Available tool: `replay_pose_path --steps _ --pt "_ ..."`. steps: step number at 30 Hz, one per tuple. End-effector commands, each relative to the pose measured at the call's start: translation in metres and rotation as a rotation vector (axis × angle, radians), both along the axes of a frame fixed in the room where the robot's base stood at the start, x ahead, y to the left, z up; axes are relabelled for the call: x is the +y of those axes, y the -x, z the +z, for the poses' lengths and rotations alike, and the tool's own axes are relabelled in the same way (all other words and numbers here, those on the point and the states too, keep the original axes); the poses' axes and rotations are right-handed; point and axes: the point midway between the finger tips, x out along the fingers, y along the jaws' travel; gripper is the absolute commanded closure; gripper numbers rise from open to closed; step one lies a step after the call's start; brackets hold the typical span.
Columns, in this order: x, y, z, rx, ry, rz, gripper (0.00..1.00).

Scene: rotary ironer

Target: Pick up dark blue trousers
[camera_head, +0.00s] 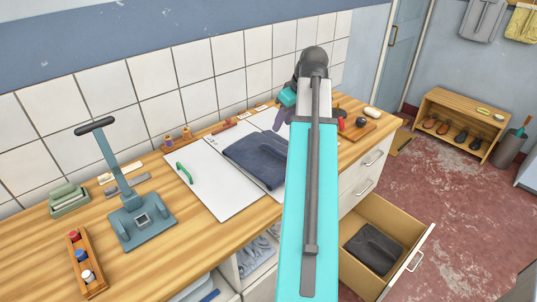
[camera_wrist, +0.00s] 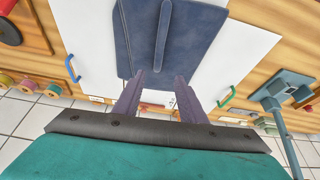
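The dark blue trousers (camera_head: 256,158) lie folded flat on a white board (camera_head: 215,195) on the wooden counter; my arm covers their right part in the head view. In the wrist view the trousers (camera_wrist: 165,35) fill the top middle, with a raised strip along their centre. My gripper (camera_wrist: 160,78) has its two purple fingers apart, with no cloth visibly pinched between them. The fingertips point at the near edge of the trousers; I cannot tell whether they touch. In the head view the gripper is mostly hidden behind my arm.
A blue-grey lever press (camera_head: 142,220) and a bottle rack (camera_head: 85,265) stand on the counter at left. An open drawer (camera_head: 408,265) holds a dark grey folded garment (camera_head: 374,248). A green handle (camera_head: 184,172) sits at the board's left. A shoe rack (camera_head: 465,112) stands far right.

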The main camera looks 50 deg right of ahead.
Motion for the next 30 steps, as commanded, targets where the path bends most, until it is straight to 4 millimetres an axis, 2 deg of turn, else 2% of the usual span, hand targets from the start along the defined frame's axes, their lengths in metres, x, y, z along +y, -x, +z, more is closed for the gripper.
replay_pose_path --steps 16,30 --pt "0.003 -0.004 -0.003 0.000 0.000 0.004 0.62" --pt "0.004 -0.020 -0.041 0.001 -0.002 0.007 0.62"
